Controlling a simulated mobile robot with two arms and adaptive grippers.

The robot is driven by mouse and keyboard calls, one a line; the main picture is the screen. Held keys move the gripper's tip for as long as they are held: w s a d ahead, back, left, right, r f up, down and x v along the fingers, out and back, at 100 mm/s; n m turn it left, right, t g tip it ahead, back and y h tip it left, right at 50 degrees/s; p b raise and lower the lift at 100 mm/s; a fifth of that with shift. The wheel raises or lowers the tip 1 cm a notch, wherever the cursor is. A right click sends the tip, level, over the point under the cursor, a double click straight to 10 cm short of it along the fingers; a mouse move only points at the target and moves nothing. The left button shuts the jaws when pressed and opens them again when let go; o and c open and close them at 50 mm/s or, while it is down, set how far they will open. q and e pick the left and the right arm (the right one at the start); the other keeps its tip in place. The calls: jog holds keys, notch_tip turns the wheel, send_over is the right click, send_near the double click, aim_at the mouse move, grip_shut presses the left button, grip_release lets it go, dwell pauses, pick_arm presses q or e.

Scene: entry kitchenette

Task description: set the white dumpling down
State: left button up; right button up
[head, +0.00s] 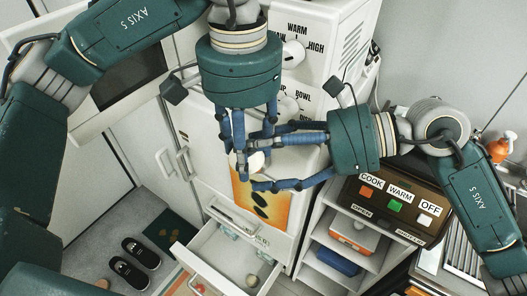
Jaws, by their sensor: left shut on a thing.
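The white dumpling (257,160) shows as a small pale shape, partly hidden by fingers, in front of the white cabinet. My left gripper (239,158) points down from the top and is shut on it. My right gripper (252,161) reaches in from the right with its fingers spread, one above and one below the dumpling in the picture. I cannot tell whether the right fingers touch it.
An open white drawer (196,254) holds a small round item (251,281). Black shoes (130,272) are on the floor.

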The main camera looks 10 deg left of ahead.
pick_arm(q)
jog(key=shift+s+d+r, duration=0.1)
jog(key=shift+r, duration=0.1)
pick_arm(e)
jog(key=shift+o, duration=1)
jog(key=shift+w+d+f, duration=0.15)
jog(key=shift+w+f, duration=0.05)
jog(key=shift+f, duration=0.35)
pick_arm(q)
jog(key=shift+c, duration=0.2)
pick_arm(e)
jog(key=c, duration=0.9)
pick_arm(q)
jog(key=shift+c, duration=0.7)
pick_arm(e)
jog(key=shift+r, duration=0.1)
jog(key=shift+c, duration=0.3)
pick_arm(q)
jog(key=o, duration=1.1)
jog(key=shift+f, duration=0.1)
pick_arm(e)
jog(key=shift+w+r, duration=0.1)
pick_arm(q)
jog(key=shift+o, duration=1.3)
pick_arm(e)
jog(key=shift+r, duration=0.1)
